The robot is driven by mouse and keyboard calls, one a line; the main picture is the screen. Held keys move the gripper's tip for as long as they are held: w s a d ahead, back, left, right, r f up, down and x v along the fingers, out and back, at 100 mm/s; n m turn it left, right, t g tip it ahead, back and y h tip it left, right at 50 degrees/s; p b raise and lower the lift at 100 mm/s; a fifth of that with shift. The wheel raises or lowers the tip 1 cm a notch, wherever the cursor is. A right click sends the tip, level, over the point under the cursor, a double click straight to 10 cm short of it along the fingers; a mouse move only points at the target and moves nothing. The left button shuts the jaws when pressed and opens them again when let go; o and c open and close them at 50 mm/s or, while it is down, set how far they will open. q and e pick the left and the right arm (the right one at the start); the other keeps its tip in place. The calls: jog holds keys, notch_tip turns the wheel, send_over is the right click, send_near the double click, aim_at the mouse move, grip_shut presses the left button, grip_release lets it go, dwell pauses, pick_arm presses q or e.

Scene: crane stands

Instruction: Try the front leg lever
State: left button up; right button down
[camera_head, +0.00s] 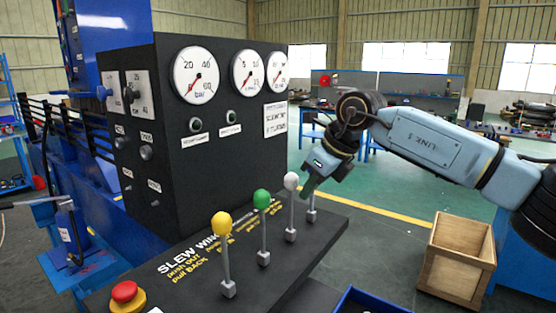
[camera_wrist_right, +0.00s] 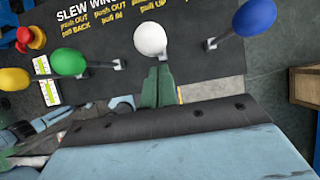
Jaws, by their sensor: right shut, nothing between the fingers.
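A sloped black panel (camera_head: 190,287) carries a row of upright levers with coloured balls: a yellow-ball lever (camera_head: 222,224), a green-ball lever (camera_head: 262,200), a white-ball lever (camera_head: 291,182) and a blue-ball lever (camera_wrist_right: 255,18). In the head view the blue ball is hidden behind my right gripper (camera_head: 308,188); only its stem (camera_head: 312,212) shows. My right gripper is shut and empty. In the wrist view its green fingers (camera_wrist_right: 157,85) lie just below the white ball (camera_wrist_right: 150,38); contact cannot be told.
A red mushroom button (camera_head: 124,291) on a yellow base sits at the panel's near left. A black gauge box (camera_head: 200,130) with dials and knobs rises behind the levers. A wooden crate (camera_head: 455,260) stands on the floor at right. A blue bin (camera_head: 370,302) is at the bottom edge.

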dwell(0.6)
jog(key=shift+w+a+p, duration=0.95)
jog(key=shift+a, duration=0.2)
jog(key=shift+w+a+r+p, duration=0.2)
jog(key=shift+w+a+p, duration=0.65)
jog(key=shift+a+p, duration=0.15)
jog(key=shift+w+a, duration=0.15)
jog(key=shift+w+a+r, duration=0.1)
jog(key=shift+a+r, duration=0.05)
dwell(0.6)
jog(key=p, duration=0.3)
send_near(286, 178)
jog(key=shift+w+d+r, duration=0.1)
jog(key=shift+w+d, duration=0.15)
jog(key=shift+d, duration=0.5)
